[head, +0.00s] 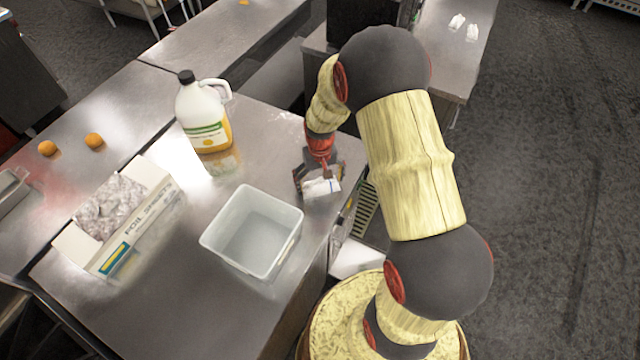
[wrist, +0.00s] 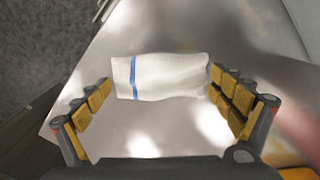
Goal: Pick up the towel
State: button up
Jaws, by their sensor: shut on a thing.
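The towel (head: 322,188) is a small white cloth at the right edge of the steel counter. In the wrist view the towel (wrist: 168,78) shows as a white roll with a blue stripe near its left end. My gripper (head: 318,179) points down at it, and its yellow-padded fingers are at the two ends of the towel. The gripper is shut on the towel. I cannot tell whether the towel touches the counter.
A white plastic tub (head: 252,232) stands left of the towel. A juice jug (head: 203,112) stands behind it, and a foil sheets box (head: 128,235) lies further left. Two oranges (head: 94,140) sit at the far left. The counter's right edge is close to my gripper.

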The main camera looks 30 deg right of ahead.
aim_at(320, 182)
jog(key=shift+r, duration=0.55)
notch_tip(320, 182, up, 2)
jog(key=shift+w+r, duration=0.1)
jog(key=shift+r, duration=0.05)
jog(key=s+a+r, duration=0.1)
jog(key=s+r, duration=0.3)
jog(key=s, duration=0.3)
jog(key=s+a+r+p, duration=0.1)
jog(key=s+r, duration=0.4)
jog(key=s, duration=0.2)
jog(key=shift+a+r, duration=0.3)
jog(key=shift+a, duration=0.05)
jog(key=o, duration=0.7)
jog(key=c, duration=0.4)
